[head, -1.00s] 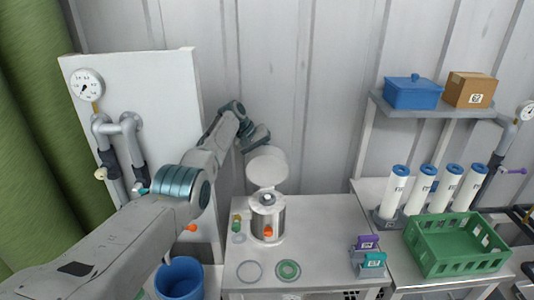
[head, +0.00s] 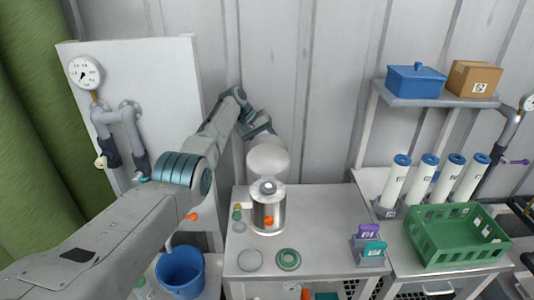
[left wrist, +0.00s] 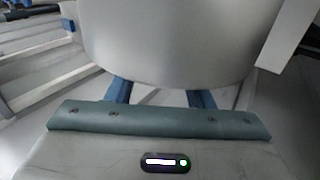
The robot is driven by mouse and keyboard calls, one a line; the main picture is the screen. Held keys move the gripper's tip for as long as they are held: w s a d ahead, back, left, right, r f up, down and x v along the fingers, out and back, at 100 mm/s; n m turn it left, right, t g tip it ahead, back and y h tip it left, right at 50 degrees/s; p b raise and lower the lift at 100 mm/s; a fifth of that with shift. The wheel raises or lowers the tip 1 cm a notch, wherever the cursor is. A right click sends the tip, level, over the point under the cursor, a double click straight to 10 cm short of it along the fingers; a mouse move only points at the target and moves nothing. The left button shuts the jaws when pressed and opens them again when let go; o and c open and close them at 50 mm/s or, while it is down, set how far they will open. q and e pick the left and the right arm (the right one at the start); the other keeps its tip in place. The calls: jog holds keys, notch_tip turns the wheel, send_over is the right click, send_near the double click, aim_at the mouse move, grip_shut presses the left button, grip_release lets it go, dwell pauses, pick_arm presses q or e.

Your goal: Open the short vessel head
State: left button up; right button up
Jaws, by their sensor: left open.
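The short vessel (head: 268,212) is a silver cylinder standing on the bench, with an orange part on its front and a grey-blue part at its top. Its white round head (head: 267,159) stands raised above and behind the vessel's top. My left gripper (head: 262,131) is open, just behind and above the head. Its fingertips are hidden by the head. In the left wrist view the large pale head (left wrist: 175,45) fills the upper middle, in front of the two blue fingers (left wrist: 157,96). I cannot tell whether they touch. My right gripper is not in view.
A grey ring (head: 250,261) and a green ring (head: 288,260) lie at the bench's front. Purple and teal pieces (head: 370,240) stand to the right. A green crate (head: 455,240) and white cartridges (head: 425,180) are farther right. A blue bucket (head: 181,273) is at lower left.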

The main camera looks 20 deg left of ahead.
pick_arm(q)
notch_tip(320, 180, up, 2)
jog(key=shift+r+b, duration=0.1)
jog(key=shift+b, duration=0.65)
jog(key=shift+s+d, duration=0.15)
jog(key=shift+s, duration=0.6)
jog(key=s+d, duration=0.1)
jog(key=s, duration=0.6)
jog(key=s+d+r+b, duration=0.1)
jog(key=s+d, duration=0.1)
jog(key=s, duration=0.5)
jog(key=shift+d+r, duration=0.25)
jog(key=shift+r, duration=0.05)
jog(key=shift+c, duration=0.2)
